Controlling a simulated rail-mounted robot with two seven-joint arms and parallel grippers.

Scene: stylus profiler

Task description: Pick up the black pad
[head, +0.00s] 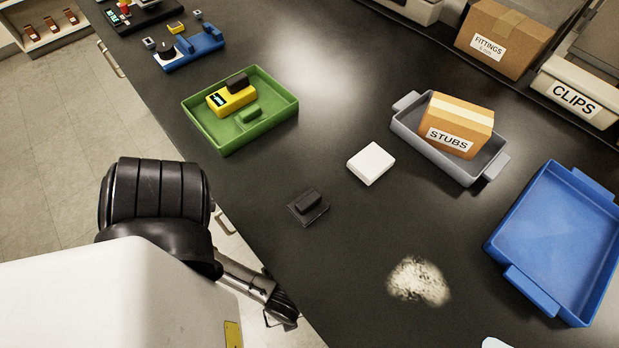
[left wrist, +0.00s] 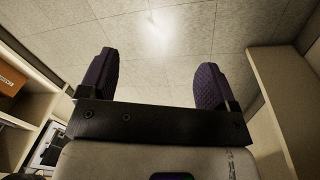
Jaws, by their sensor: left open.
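The black pad (head: 309,208) lies flat on the dark bench, left of a white block. It has a thin square base with a raised grip block on top. Nothing touches it. My right gripper is in neither view.
A white block (head: 371,163) sits beside the pad. A green tray (head: 285,101) holds a yellow device. A grey tray (head: 405,124) holds a STUBS box (head: 462,121). A blue tray (head: 560,235) stands at right. A pale powdery patch (head: 418,281) lies in front.

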